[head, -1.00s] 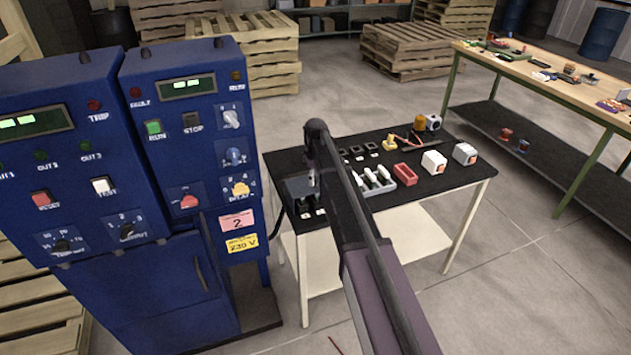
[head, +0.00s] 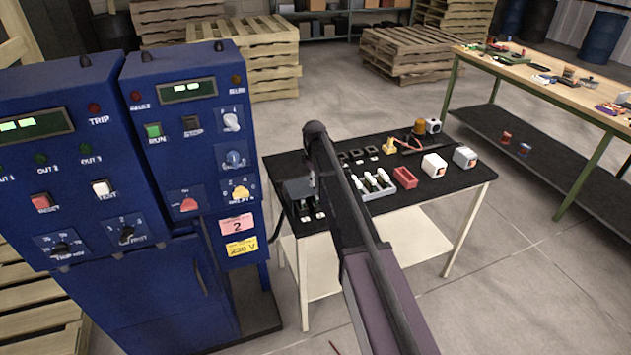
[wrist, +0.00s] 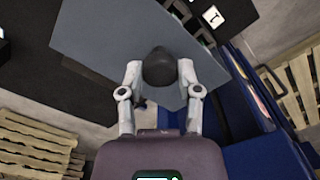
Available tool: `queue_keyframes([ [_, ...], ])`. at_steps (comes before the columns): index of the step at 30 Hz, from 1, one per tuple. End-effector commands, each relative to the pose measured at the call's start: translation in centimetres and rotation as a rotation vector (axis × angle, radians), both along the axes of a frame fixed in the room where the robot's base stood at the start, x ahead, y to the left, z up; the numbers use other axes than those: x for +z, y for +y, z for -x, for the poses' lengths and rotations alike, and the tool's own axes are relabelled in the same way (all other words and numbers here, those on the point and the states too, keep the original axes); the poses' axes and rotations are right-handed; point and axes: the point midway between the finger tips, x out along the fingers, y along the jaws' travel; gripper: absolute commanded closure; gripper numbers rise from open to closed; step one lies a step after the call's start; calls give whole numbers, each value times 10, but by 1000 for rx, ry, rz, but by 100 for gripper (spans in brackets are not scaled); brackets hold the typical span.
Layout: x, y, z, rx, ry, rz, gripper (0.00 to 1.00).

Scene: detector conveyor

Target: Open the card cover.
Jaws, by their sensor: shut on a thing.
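The card cover (head: 298,188) is a grey plate at the left end of the black-topped table. It stands tilted up, with dark slots and small white-marked cards (head: 307,212) showing below it. In the wrist view the cover (wrist: 105,32) fills the upper middle as a flat blue-grey panel. My gripper (wrist: 158,70) is shut on the dark round knob (wrist: 158,66) of the cover, one finger on each side. In the head view my arm hides most of the gripper and part of the cover.
A blue control cabinet (head: 190,150) stands close to the left of the table. On the black tabletop (head: 440,185) are a tray of white pieces (head: 372,185), a red box (head: 405,178) and two white boxes (head: 434,165). Pallets (head: 410,55) lie on the floor behind.

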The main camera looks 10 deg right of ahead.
Motion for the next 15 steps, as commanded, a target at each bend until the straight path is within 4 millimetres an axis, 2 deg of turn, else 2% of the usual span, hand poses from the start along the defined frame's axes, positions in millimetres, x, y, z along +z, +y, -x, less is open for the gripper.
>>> queue_keyframes([
  [1, 0, 3, -12, 1, 0, 0, 100],
  [15, 0, 23, -95, 0, -1, 0, 100],
])
